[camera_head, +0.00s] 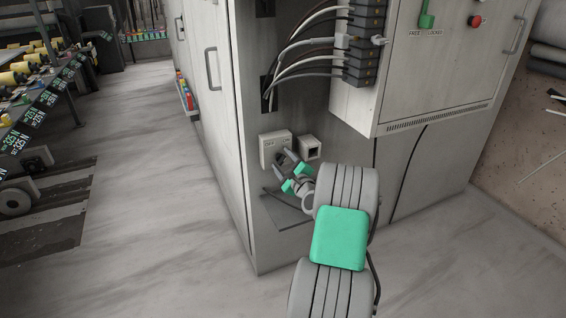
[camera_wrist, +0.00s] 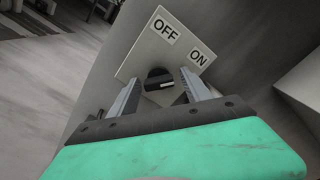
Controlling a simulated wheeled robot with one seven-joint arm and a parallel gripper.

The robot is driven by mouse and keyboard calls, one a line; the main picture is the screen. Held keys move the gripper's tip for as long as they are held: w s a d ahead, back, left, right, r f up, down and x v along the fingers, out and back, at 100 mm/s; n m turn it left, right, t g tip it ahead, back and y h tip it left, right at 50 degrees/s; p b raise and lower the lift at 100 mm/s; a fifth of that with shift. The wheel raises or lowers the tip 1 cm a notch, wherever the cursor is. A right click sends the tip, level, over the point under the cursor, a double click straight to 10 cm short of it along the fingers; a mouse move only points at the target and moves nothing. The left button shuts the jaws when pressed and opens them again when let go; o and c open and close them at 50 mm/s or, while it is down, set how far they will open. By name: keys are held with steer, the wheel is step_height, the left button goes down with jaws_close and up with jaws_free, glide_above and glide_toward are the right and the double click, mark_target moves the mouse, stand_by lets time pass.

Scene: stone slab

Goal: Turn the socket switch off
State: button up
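The socket switch is a pale square plate (camera_wrist: 150,45) with "OFF" and "ON" labels and a black knob (camera_wrist: 158,80) with a white mark. The mark points to the right, roughly towards the ON side. In the head view the switch box (camera_head: 273,143) is on the side of the grey cabinet. My gripper (camera_wrist: 160,92) is open, with one finger on each side of the knob in the wrist view. I cannot tell whether the fingers touch it. In the head view my gripper (camera_head: 287,170) is close in front of the switch's lower right; the knob is hidden there.
A second pale box (camera_head: 309,147) is just right of the switch. Cables (camera_head: 305,50) run above it into black connectors. A larger cabinet with a green lever (camera_head: 427,15) and red button (camera_head: 475,21) juts out at the upper right.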

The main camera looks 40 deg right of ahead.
jaws_close()
stand_by(0.4)
steer(key=n+b, duration=0.3)
steer(key=n, duration=0.1)
steer(key=shift+f+n+b, duration=0.1)
steer(key=shift+n+b, duration=0.25)
steer(key=shift+n, duration=0.05)
steer(key=n+b, duration=0.2)
steer(key=n, duration=0.1)
steer(key=shift+n+b, duration=0.3)
steer(key=shift+b, duration=0.1)
steer(key=n+b, duration=0.4)
steer(key=shift+r+n+b, duration=0.15)
steer(key=shift+n+b, duration=0.45)
steer(key=shift+n, duration=0.25)
steer(key=shift+r+n+b, duration=0.15)
steer(key=shift+n+b, duration=0.4)
steer(key=shift+n, duration=0.3)
